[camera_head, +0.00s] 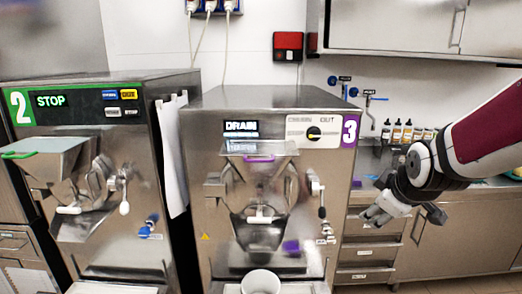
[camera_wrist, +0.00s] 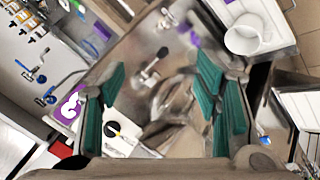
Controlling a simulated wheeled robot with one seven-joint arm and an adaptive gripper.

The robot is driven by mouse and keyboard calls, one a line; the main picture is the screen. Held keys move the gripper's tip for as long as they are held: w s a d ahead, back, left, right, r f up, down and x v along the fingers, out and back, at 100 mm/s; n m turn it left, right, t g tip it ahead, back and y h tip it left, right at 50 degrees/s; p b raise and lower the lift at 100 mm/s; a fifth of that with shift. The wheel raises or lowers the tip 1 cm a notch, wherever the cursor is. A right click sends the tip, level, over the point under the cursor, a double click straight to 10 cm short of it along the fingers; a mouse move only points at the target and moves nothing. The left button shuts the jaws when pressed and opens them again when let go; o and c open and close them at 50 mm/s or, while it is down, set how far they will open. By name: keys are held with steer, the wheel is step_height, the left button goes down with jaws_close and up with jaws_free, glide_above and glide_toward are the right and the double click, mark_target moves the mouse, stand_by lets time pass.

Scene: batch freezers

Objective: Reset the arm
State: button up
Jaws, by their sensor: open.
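My gripper (camera_head: 402,212) is at the right in the head view, in front of the cabinets and to the right of batch freezer 3 (camera_head: 218,245). My arm comes in from the right edge. In the wrist view, the teal-padded fingers of my gripper (camera_wrist: 163,100) stand wide apart, with nothing between them. Behind them the front of freezer 3 (camera_wrist: 112,80) shows tilted. Its display reads DRAIN in the head view.
A white container (camera_head: 261,283) stands below freezer 3's outlet; it also shows in the wrist view (camera_wrist: 243,38). Batch freezer 2 (camera_head: 130,215), reading STOP, is at the left. Several bottles (camera_head: 407,132) stand on the counter behind my arm. Wall cabinets (camera_head: 400,25) hang above.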

steer(key=s+a+r+m+g, duration=0.1)
steer(key=s+a+m, duration=0.1)
steer(key=s, duration=0.6)
steer(key=s+a+r+m+g+y, duration=0.1)
steer(key=s+a+r+m, duration=0.1)
steer(key=s, duration=0.6)
steer(key=s+a+r+m, duration=0.2)
steer(key=s+a+m, duration=0.2)
steer(key=s, duration=0.4)
steer(key=shift+s+m+g, duration=0.3)
steer(key=shift+g, duration=0.1)
